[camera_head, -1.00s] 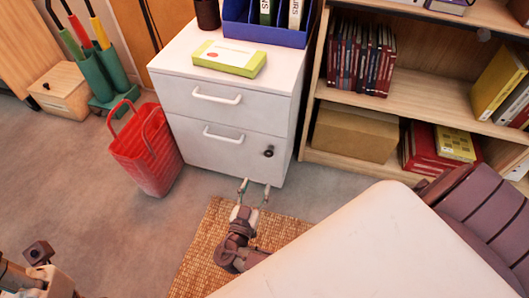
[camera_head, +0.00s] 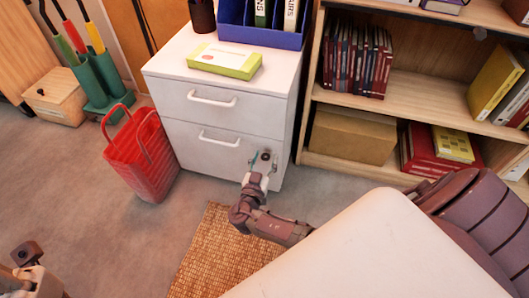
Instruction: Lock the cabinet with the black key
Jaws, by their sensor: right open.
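The white cabinet (camera_head: 178,101) has two drawers, both pushed in, each with a white bar handle. A small round black piece (camera_head: 265,156) sits on the lower drawer's front, at its right side. It looks like the lock with the black key in it, but it is too small to tell the two apart. My right gripper (camera_head: 263,162) is open, with its thin fingers on either side of this black piece. I cannot tell whether they touch it. Part of my left arm shows at the bottom left corner, without its fingers.
A red basket (camera_head: 135,165) stands on the floor just left of the cabinet. A yellow-green box (camera_head: 225,62) and a blue file holder (camera_head: 262,37) are on the cabinet top. A bookshelf (camera_head: 345,171) stands to the right. A white tabletop (camera_head: 370,250) fills the lower right.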

